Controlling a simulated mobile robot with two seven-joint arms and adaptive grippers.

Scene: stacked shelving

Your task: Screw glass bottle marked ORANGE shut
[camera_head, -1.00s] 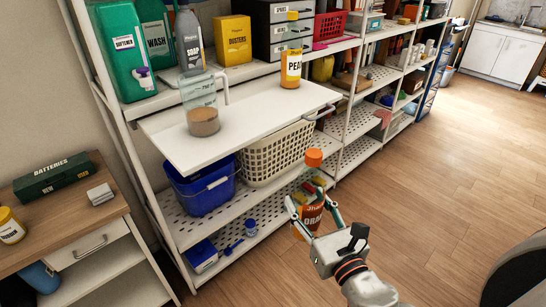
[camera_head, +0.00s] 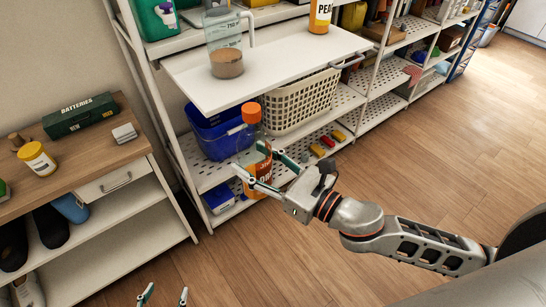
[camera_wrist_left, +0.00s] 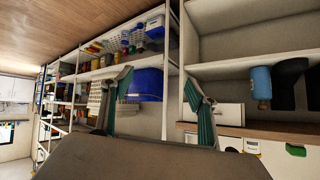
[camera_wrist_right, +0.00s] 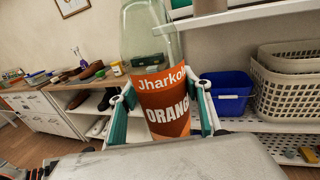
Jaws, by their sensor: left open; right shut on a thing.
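The glass bottle marked ORANGE (camera_head: 262,168) has an orange label and an orange cap (camera_head: 251,112) on its top. Whether the cap is tight cannot be told. My right gripper (camera_head: 258,172) is shut around the labelled body and holds the bottle upright in front of the shelving. In the right wrist view the bottle (camera_wrist_right: 162,98) stands between the fingers, with its cap out of frame. My left gripper (camera_head: 164,295) shows only its two fingertips at the bottom of the head view. It is open and empty, and its spread fingers also show in the left wrist view (camera_wrist_left: 157,88).
A white pull-out shelf (camera_head: 270,74) carrying a measuring jug (camera_head: 226,45) is behind and above the bottle. A blue bin (camera_head: 217,135) and a cream basket (camera_head: 300,103) stand below it. A wooden-topped unit (camera_head: 85,160) is at the left. The floor is clear.

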